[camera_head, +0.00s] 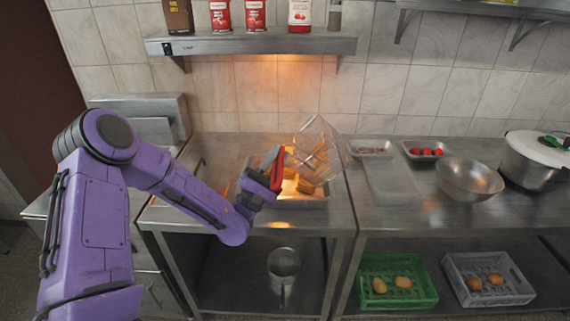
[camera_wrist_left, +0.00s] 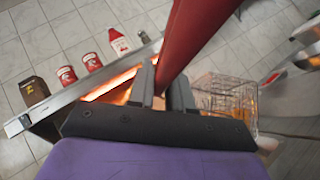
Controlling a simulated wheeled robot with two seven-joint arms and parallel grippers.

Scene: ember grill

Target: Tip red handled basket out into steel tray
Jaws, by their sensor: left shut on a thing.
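The wire basket (camera_head: 322,150) is tilted over the steel tray (camera_head: 312,203), with golden-brown food pieces (camera_head: 305,183) below and behind its mesh. I cannot tell how many pieces are still inside the basket. My left gripper (camera_head: 271,172) is shut on the basket's red handle (camera_head: 279,168), left of the basket. In the left wrist view the red handle (camera_wrist_left: 184,40) runs up between the fingers (camera_wrist_left: 160,85), and the mesh basket (camera_wrist_left: 225,97) shows at the right. The tray sits on the steel counter under the warm light. My right gripper is not in view.
A shelf (camera_head: 250,43) with cans and bottles hangs above the counter. Crates (camera_head: 397,281) stand on the lower shelf.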

